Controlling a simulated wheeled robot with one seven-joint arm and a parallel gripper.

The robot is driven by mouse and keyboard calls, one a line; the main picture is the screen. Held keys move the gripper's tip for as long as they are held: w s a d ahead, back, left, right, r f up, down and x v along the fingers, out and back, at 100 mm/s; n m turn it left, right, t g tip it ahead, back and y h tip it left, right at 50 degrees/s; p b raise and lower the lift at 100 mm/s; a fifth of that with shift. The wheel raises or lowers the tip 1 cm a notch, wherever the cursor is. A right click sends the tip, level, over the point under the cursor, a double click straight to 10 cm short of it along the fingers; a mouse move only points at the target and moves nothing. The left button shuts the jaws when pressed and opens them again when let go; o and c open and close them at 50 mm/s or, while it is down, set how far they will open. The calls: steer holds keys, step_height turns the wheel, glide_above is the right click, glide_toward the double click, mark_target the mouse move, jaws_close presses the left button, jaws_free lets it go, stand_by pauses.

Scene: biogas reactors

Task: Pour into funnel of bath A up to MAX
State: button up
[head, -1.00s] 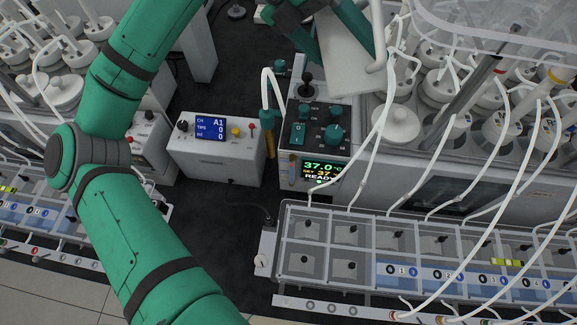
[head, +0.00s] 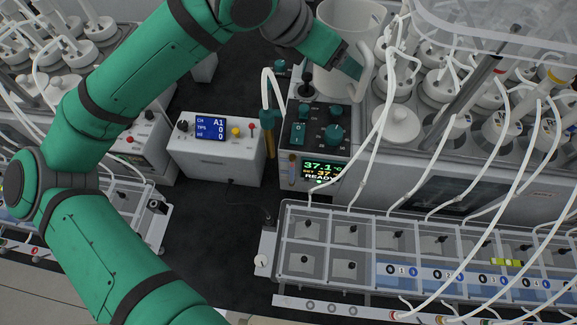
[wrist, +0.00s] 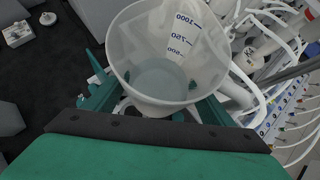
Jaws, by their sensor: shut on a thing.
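A translucent white jug (head: 349,22) with a handle is held at the top of the head view, above the back of the control unit. In the wrist view the jug (wrist: 165,60) shows its open mouth, blue graduation marks and some clear liquid low inside. My gripper (head: 345,68) is shut on the jug; its green fingers show on both sides of it in the wrist view (wrist: 160,108). The bath control unit (head: 318,150) reads 37.1, set 37, READY. I cannot make out the funnel or a MAX mark; the jug and arm may hide the funnel.
A white box (head: 215,160) with a blue screen stands left of the control unit. Capped reactor bottles (head: 397,124) and white tubes crowd the right. A clear compartment tray (head: 330,245) lies in front. Dark bench (head: 215,235) between is free.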

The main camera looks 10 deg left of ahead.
mark_target(354, 53)
steer(key=shift+s+d+r, duration=0.3)
steer(key=shift+s+r, duration=0.45)
steer(key=shift+r, duration=0.1)
steer(key=shift+s+d+r, duration=0.3)
steer(key=shift+s+r, duration=0.5)
steer(key=shift+s+d+r, duration=0.3)
steer(key=shift+s+r, duration=0.45)
steer(key=shift+r, duration=0.1)
steer(key=w+f, duration=0.1)
steer(key=w+a+f, duration=0.1)
steer(key=w+f, duration=0.1)
steer(key=w+a+f, duration=0.1)
steer(key=f, duration=0.1)
steer(key=shift+w+f, duration=0.1)
steer(key=shift+w, duration=0.3)
steer(key=shift+s+d+r, duration=0.1)
steer(key=shift+r, duration=0.1)
steer(key=shift+s+g, duration=0.2)
steer(key=shift+g, duration=0.2)
